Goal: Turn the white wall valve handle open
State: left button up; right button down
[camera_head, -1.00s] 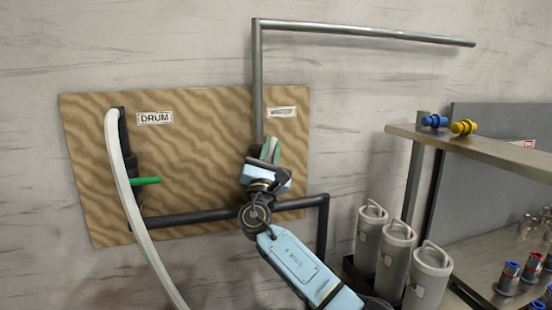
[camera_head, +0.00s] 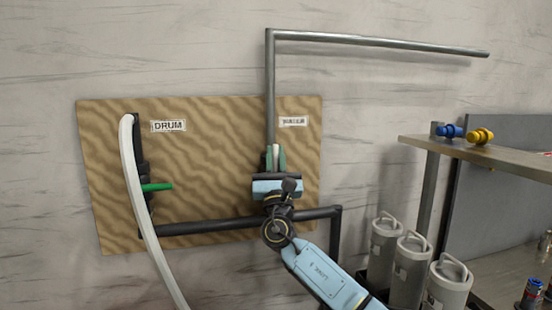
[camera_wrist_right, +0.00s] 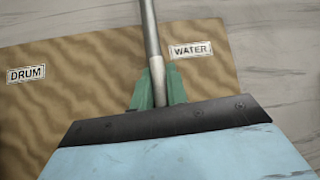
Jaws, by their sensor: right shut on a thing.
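The white valve handle (camera_head: 275,154) is on the wooden wall board, just below the grey vertical pipe and near the water label. Only a short pale part of it shows between the green fingertips. My right gripper (camera_head: 275,160) is shut on the handle, with a finger on each side. In the right wrist view, the handle (camera_wrist_right: 157,83) stands between the green fingers (camera_wrist_right: 157,92), roughly in line with the pipe above. The gripper body hides its lower part and the valve body. My left gripper is not in view.
The wooden board (camera_head: 215,190) also carries a green handle (camera_head: 157,187) and a white hose (camera_head: 136,200) on the drum side. A black pipe (camera_head: 195,226) runs below my gripper. Grey canisters (camera_head: 410,270) and a shelf (camera_head: 490,155) with blue and yellow fittings stand at the right.

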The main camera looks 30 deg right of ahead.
jog(key=shift+f, duration=0.1)
jog(key=c, duration=1.4)
grip_release()
jog(key=b+v, duration=0.2)
jog(key=v, duration=1.1)
jog(key=shift+s+f, duration=0.1)
jog(key=shift+f, duration=0.05)
